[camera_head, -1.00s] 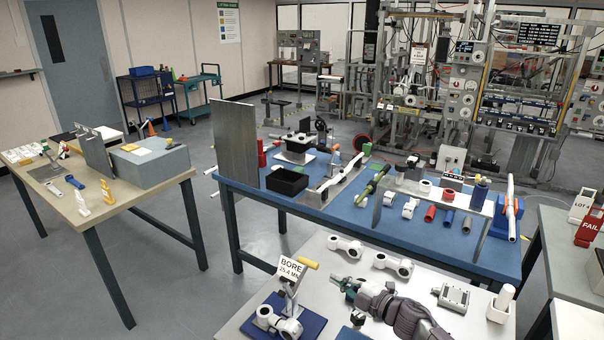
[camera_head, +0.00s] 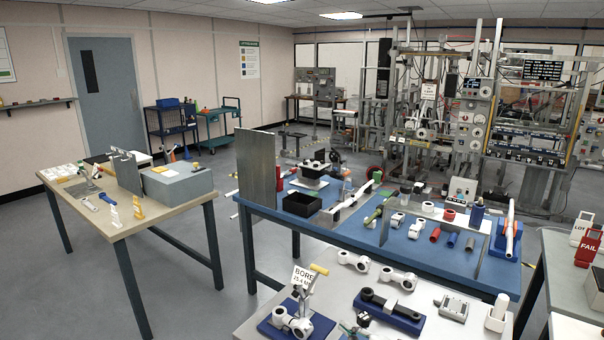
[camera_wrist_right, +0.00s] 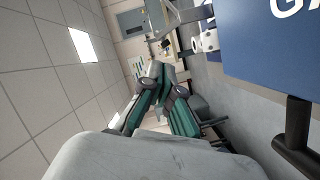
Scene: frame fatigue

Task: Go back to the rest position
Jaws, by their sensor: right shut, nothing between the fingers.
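My right gripper (camera_head: 356,326) shows only in part at the bottom edge of the head view, low in front of the white table. In the right wrist view my right gripper (camera_wrist_right: 160,78) shows its teal and grey fingers together, with nothing between them. My left gripper is not in view.
The white table (camera_head: 262,322) holds a BORE gauge stand (camera_head: 298,318), a dark fixture on a blue base (camera_head: 388,312), white rod parts (camera_head: 399,279) and a grey block (camera_head: 451,308). Behind it is a crowded blue table (camera_head: 440,259). Open floor (camera_head: 190,300) lies at left.

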